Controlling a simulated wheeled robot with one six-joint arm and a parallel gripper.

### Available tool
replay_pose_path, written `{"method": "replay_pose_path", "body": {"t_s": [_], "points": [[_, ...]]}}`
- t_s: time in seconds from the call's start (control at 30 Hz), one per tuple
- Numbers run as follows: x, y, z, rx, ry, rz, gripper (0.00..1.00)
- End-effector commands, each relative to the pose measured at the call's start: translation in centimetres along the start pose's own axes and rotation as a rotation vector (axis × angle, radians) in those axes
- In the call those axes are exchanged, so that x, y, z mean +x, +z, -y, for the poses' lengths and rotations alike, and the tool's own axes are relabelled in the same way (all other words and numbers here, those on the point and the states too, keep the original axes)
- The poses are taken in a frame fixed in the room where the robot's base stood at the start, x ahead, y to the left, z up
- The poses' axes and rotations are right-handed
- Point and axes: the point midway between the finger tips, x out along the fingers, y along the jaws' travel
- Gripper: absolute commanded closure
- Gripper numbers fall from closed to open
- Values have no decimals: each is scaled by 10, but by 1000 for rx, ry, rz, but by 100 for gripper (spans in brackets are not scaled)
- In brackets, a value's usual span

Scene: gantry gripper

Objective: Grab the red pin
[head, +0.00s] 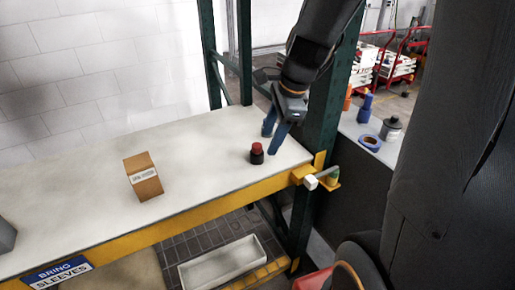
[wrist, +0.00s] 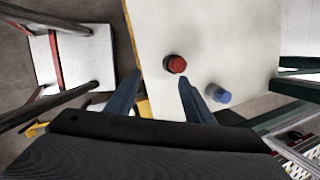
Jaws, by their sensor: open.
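The red pin (head: 257,149) stands upright in a dark round base on the white tabletop, near its right end. In the wrist view the red pin (wrist: 178,65) shows just beyond the tip of the right finger. My gripper (head: 270,141) points down beside the pin, to its right in the head view, with its blue fingers apart and empty. In the wrist view my gripper (wrist: 159,75) shows a wide gap between the fingers. I cannot tell how high the fingertips are above the table.
A blue cylinder (wrist: 217,93) is on the table right of the pin in the wrist view. A cardboard box (head: 144,177) stands left on the table (head: 80,195). A green upright (head: 322,100) rises at the right end. The tabletop between box and pin is clear.

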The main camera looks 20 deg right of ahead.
Motion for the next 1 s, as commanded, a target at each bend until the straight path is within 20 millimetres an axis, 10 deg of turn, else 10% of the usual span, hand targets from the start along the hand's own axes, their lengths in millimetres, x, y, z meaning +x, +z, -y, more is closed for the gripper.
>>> {"method": "replay_pose_path", "body": {"t_s": [0.3, 1.0], "points": [[-11, -1, 35, 550, -2, 102, 52], [59, 10, 36, 580, 2, 107, 52]]}}
